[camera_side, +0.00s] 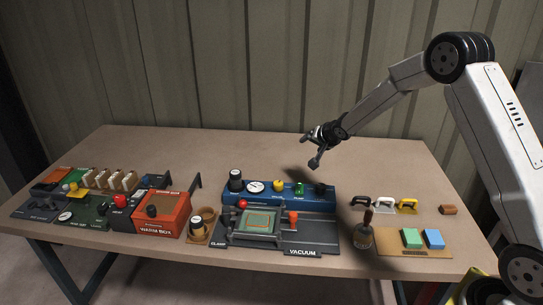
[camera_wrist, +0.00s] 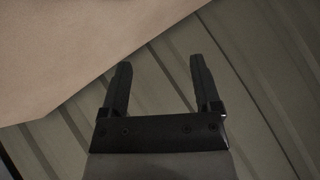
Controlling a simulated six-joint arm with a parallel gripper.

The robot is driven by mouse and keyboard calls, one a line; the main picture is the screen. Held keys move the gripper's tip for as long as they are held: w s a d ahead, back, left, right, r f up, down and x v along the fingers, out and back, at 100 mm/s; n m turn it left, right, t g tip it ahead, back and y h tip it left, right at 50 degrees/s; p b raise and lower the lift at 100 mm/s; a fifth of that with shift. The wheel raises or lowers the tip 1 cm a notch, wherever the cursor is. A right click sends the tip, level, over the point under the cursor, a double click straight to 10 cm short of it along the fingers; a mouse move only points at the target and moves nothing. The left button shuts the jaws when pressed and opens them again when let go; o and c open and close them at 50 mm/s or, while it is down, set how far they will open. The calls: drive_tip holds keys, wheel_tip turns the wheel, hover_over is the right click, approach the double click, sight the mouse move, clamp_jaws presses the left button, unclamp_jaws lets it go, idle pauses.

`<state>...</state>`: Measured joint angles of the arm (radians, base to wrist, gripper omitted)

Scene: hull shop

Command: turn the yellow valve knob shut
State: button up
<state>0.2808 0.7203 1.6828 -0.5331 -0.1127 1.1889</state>
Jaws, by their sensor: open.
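A small yellow knob (camera_side: 278,185) stands on the blue vacuum unit (camera_side: 325,204) in the side view, between a white dial gauge and a green part. Which way the knob is turned is too small to tell. My gripper (camera_side: 311,150) is open and empty in the air above and behind the blue unit, a little right of the yellow knob and apart from it. In the wrist view my gripper (camera_wrist: 160,62) shows two spread black fingers with nothing between them. The knob is not in the wrist view.
On the blue unit, a dial gauge (camera_side: 256,187) and a black knob (camera_side: 320,189) stand near. An orange warm box (camera_side: 161,213) is at left. A brush (camera_side: 364,236) and coloured blocks (camera_side: 411,238) are at right. The table's back (camera_side: 230,145) is clear; a ribbed wall (camera_side: 200,70) rises behind.

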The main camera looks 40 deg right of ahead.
drive_tip(key=s+f+m+g, duration=0.1)
drive_tip(key=s+m, duration=0.1)
drive_tip(key=m, duration=0.2)
drive_tip(key=m+y, duration=0.6)
drive_tip(key=m, duration=1)
approach(279, 183)
wheel_tip(279, 183, up, 4)
drive_tip(key=w, duration=0.2)
drive_tip(key=shift+g, duration=0.3)
drive_tip(key=f, duration=0.5)
drive_tip(key=shift+a+f, duration=0.25)
drive_tip(key=shift+f, duration=0.05)
drive_tip(key=shift+x, duration=3.9)
drive_tip(key=shift+a, duration=0.2)
